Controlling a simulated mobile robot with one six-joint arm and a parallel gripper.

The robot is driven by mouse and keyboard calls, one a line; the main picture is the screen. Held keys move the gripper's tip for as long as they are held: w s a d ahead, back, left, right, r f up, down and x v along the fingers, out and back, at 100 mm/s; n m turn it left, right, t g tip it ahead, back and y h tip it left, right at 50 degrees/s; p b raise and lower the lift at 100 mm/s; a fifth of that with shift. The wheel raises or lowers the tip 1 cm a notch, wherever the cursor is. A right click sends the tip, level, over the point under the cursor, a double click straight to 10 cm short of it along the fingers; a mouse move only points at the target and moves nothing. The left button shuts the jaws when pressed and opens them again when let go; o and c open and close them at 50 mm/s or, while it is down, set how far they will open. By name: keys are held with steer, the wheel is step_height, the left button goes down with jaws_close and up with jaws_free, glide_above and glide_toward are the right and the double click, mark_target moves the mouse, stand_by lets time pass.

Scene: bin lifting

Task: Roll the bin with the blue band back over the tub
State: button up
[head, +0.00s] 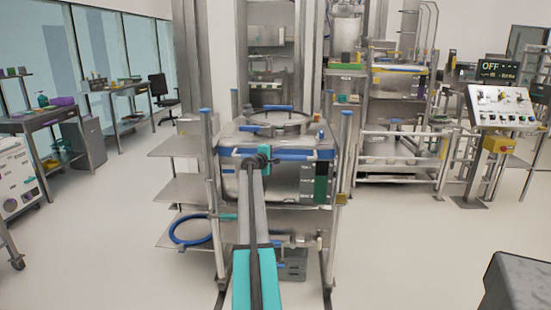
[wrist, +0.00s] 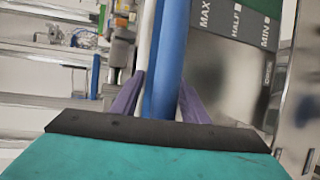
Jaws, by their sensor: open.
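The bin with the blue band (head: 230,176) is a steel bin standing upright between two posts in the middle of the head view, with a round lid on top. Its steel wall (wrist: 222,80) shows in the wrist view with a dark MAX, HALF and MIN scale. My gripper (head: 264,152) is at the front of the bin, at the height of the blue band. In the wrist view, my gripper (wrist: 158,98) is open, with a blue bar (wrist: 170,70) between its purple fingers. I cannot tell whether the fingers touch the bar. I cannot make out the tub.
A control panel (head: 500,105) with a screen reading OFF stands at the right. A blue hose ring (head: 190,230) lies on a low shelf. Benches (head: 65,118) line the left. The floor (head: 110,235) at left is clear.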

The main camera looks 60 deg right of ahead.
steer(key=shift+s+d+f, duration=0.1)
steer(key=shift+s+d, duration=0.1)
steer(key=shift+s, duration=0.15)
steer(key=shift+a, duration=0.1)
steer(key=shift+a, duration=0.15)
steer(key=a+r, duration=0.2)
steer(key=a, duration=1.1)
steer(key=shift+w+a+r+b, duration=0.25)
steer(key=shift+w+r+b, duration=0.05)
steer(key=shift+b, duration=0.1)
